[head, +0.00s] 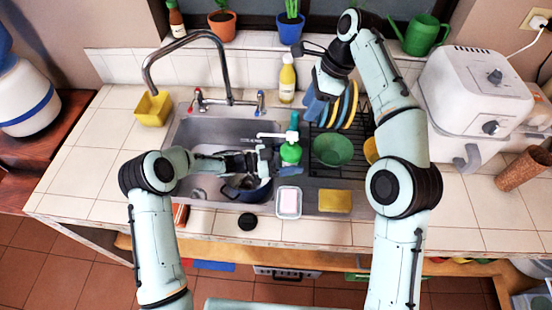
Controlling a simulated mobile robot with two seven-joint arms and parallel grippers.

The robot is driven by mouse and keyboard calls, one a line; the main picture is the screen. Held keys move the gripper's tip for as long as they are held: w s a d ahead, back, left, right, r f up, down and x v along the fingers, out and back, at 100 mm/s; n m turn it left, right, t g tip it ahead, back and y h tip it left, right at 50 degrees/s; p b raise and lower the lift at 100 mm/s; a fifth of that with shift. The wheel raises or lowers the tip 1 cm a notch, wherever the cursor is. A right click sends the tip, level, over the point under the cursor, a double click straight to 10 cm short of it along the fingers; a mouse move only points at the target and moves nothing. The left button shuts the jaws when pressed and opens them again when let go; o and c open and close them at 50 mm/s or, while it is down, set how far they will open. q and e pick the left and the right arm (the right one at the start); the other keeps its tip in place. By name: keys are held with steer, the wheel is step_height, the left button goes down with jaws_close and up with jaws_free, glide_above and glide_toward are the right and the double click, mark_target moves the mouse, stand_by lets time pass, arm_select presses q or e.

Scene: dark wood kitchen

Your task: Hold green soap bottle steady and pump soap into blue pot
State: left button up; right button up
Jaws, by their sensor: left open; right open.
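The green soap bottle (291,153) stands upright at the right side of the sink, with a white pump head whose spout points left.
A dish rack with upright plates (350,105) and a green bowl (332,150) stands right of the bottle. A curved faucet (188,38) rises behind the sink. A yellow bottle (287,80) stands behind. A soap dish (289,201) and yellow sponge (335,201) lie in front.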

arm_select(q)
steer(key=shift+w+d, duration=0.2)
steer(key=shift+d, duration=0.5)
steer(key=c, duration=1.1)
steer(key=shift+c, duration=0.3)
arm_select(e)
steer(key=c, duration=0.6)
steer(key=shift+s+a+r+n, duration=0.1)
steer(key=shift+a+n, duration=0.05)
steer(key=shift+n, duration=0.15)
jaws_close()
steer(key=s+a+r+n+t+h, duration=0.3)
steer(key=s+r+n+t+h, duration=0.1)
steer(key=n, duration=1.2)
steer(key=shift+a+r, duration=0.35)
steer(key=shift+r, duration=0.4)
